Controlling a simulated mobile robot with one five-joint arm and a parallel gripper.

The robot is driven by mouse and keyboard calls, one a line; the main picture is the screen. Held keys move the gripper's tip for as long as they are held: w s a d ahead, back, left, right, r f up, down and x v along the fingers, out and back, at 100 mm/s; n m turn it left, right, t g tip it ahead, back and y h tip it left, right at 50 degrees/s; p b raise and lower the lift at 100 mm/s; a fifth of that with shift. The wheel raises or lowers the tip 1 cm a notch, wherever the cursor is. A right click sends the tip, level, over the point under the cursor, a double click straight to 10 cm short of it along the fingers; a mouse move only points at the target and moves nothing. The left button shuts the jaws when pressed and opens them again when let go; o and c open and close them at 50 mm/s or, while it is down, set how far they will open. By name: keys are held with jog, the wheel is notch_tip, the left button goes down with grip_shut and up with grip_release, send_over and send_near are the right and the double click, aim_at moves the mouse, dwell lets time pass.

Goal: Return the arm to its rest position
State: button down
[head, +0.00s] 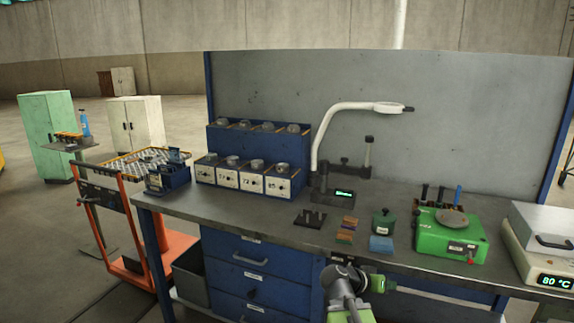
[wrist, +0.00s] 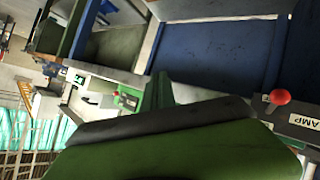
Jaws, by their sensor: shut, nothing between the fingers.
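My arm shows at the bottom middle of the head view, folded in front of the bench, with grey joints and green parts. My gripper (head: 382,284) appears to be the green and dark end pointing right, just below the bench's front edge. It is shut and holds nothing. Its fingertips are too small to make out there. In the wrist view a large green and dark grey surface, likely part of my own arm, fills the bottom.
A workbench (head: 395,257) with blue drawers (head: 262,272) stands close ahead. On it are a blue rack (head: 257,139), a green polishing machine (head: 440,236) and a hot plate (head: 540,262) reading 80 °C. An orange cart (head: 122,225) stands left.

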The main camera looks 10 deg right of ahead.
jog(key=s+a+f+n+g+y, duration=0.2)
jog(key=s+a+f+n+y, duration=0.3)
jog(key=a, duration=0.8)
jog(key=s+a+f+n+g+y, duration=0.15)
jog(key=a+f+n+y, duration=0.4)
jog(key=a, duration=0.85)
notch_tip(320, 180, up, 10)
jog(key=w+m+y+p, duration=0.1)
jog(key=m+p, duration=0.1)
jog(key=p, duration=1)
jog(key=shift+d+r, duration=0.2)
jog(key=shift+d, duration=0.05)
